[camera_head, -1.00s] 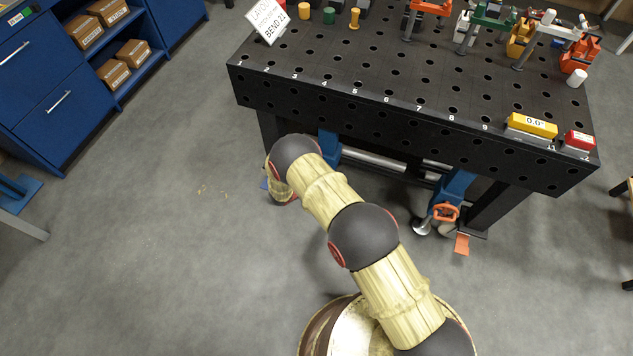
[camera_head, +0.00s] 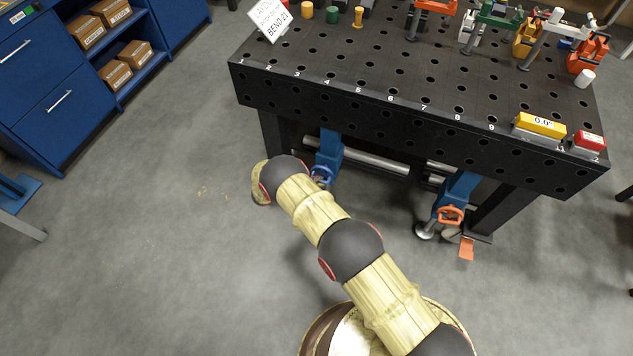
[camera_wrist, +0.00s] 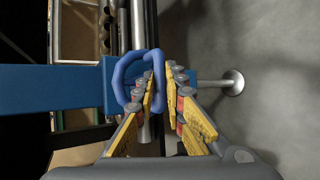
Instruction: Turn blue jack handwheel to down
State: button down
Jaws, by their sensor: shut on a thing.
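The blue handwheel (camera_wrist: 119,78) is a rounded ring on the blue jack leg (camera_wrist: 50,89) in the wrist view. In the head view the handwheel (camera_head: 321,174) shows beside the end of my arm, low on the blue jack (camera_head: 328,150) under the table's left part. My gripper (camera_wrist: 161,72) has its yellow fingers on either side of the ring's right rim, with one finger inside the ring. It is shut on that rim.
The black perforated table (camera_head: 350,112) stands above the jack. A second blue jack with an orange handwheel (camera_head: 450,215) is to the right. A metal foot (camera_wrist: 233,82) shows beyond my fingers. Open grey floor (camera_head: 150,250) lies left of my arm.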

jog(key=shift+a, duration=0.1)
jog(key=c, duration=2.1)
grip_release()
jog(key=shift+f, duration=0.1)
jog(key=shift+c, duration=0.2)
jog(key=v, duration=1.2)
